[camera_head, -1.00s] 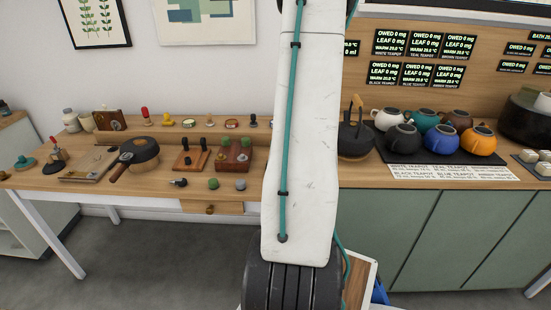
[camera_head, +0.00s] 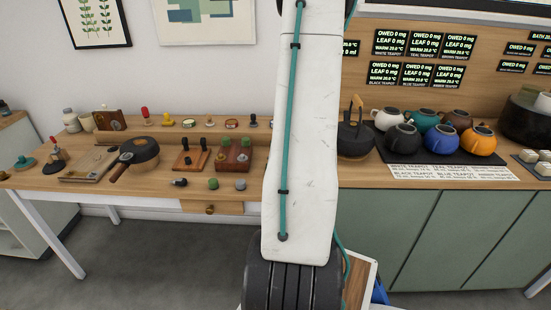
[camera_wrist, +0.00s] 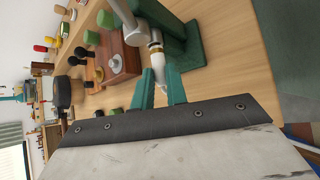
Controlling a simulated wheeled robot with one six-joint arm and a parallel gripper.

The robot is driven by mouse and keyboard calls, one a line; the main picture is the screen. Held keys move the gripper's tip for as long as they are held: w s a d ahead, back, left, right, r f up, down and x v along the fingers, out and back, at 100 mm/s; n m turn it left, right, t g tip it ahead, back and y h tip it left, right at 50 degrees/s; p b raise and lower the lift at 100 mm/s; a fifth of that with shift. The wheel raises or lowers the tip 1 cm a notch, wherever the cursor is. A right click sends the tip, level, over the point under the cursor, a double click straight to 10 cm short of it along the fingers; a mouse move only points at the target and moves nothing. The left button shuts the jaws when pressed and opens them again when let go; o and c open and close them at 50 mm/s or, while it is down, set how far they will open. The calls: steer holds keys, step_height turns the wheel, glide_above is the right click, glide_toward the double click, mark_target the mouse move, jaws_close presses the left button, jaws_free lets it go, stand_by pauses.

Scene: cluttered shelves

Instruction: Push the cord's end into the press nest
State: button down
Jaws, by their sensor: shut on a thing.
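In the wrist view my gripper (camera_wrist: 161,76) has two teal fingers. They are shut on a small pale piece with a brass-coloured band (camera_wrist: 156,56), which looks like the cord's end. Past it is a green stand (camera_wrist: 190,48) with a grey metal arm or shaft (camera_wrist: 146,15) reaching over it, which may be the press. The held piece lies close to this metal part; I cannot tell whether they touch. The nest opening cannot be made out. In the head view my white arm hides the gripper and the held piece.
A wooden block with a metal knob (camera_wrist: 116,63) stands beside the press in the wrist view. Stamps and tools, including a round dark pan-like tool (camera_head: 139,150), crowd the left bench. Several teapots (camera_head: 441,138) and a black kettle (camera_head: 355,138) stand at right.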

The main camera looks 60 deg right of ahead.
steer(key=shift+d, duration=0.1)
stand_by(0.3)
steer(key=c, duration=1.3)
jaws_free()
steer(key=shift+r, duration=0.1)
steer(key=v, duration=0.7)
steer(key=shift+s+a+r, duration=0.15)
steer(key=shift+s+a, duration=0.05)
